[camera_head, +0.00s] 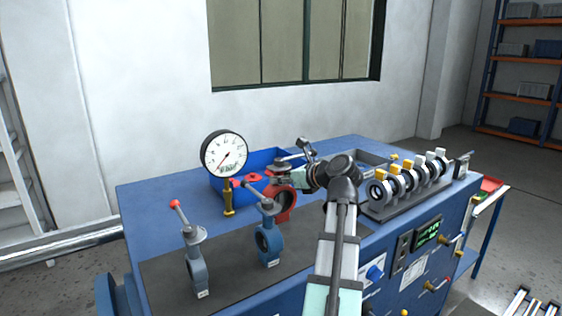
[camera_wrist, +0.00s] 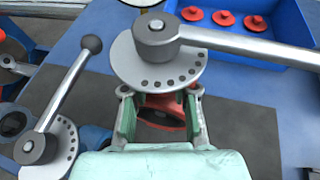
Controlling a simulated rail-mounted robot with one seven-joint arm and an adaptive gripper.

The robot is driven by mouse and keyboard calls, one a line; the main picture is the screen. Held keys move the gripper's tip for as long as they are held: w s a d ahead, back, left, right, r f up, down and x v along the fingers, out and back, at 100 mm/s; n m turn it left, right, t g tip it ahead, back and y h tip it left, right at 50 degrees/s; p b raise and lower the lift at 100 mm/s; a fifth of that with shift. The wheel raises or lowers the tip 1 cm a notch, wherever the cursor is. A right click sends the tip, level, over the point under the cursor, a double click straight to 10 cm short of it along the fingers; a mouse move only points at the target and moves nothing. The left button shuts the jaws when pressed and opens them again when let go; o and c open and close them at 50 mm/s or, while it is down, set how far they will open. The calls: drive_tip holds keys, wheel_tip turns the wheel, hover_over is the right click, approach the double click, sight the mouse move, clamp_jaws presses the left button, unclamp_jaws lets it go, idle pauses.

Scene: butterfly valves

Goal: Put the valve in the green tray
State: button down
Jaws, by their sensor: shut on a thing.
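A red butterfly valve (camera_head: 284,203) with a round grey notched plate and a lever handle is in my gripper (camera_head: 284,179). In the wrist view, my gripper (camera_wrist: 161,112) has its two green fingers on either side of the red valve neck (camera_wrist: 165,98), below the notched plate (camera_wrist: 150,62). The valve looks upright over the dark mat; I cannot tell whether it touches the mat.
Two blue-grey valves stand on the mat, one with a red knob (camera_head: 196,262), one nearer my gripper (camera_head: 269,243). A pressure gauge (camera_head: 225,155) and a blue bin (camera_head: 226,193) with red discs are behind. A rack of several ring-shaped parts (camera_head: 411,184) stands right of my arm.

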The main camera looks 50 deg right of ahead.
sight(280, 193)
drive_tip(key=shift+f+p, duration=0.35)
drive_tip(key=shift+f, duration=2.05)
drive_tip(key=c, duration=0.9)
unclamp_jaws()
drive_tip(key=shift+f, duration=0.2)
drive_tip(key=shift+r, duration=0.1)
drive_tip(key=b+v, duration=0.2)
drive_tip(key=v, duration=0.8)
drive_tip(key=shift+s, duration=0.3)
drive_tip(key=shift+o, duration=0.3)
drive_tip(key=shift+s+r, duration=0.2)
drive_tip(key=shift+s, duration=0.15)
drive_tip(key=o, duration=0.4)
drive_tip(key=shift+s+a+r, duration=0.1)
drive_tip(key=shift+s, duration=0.2)
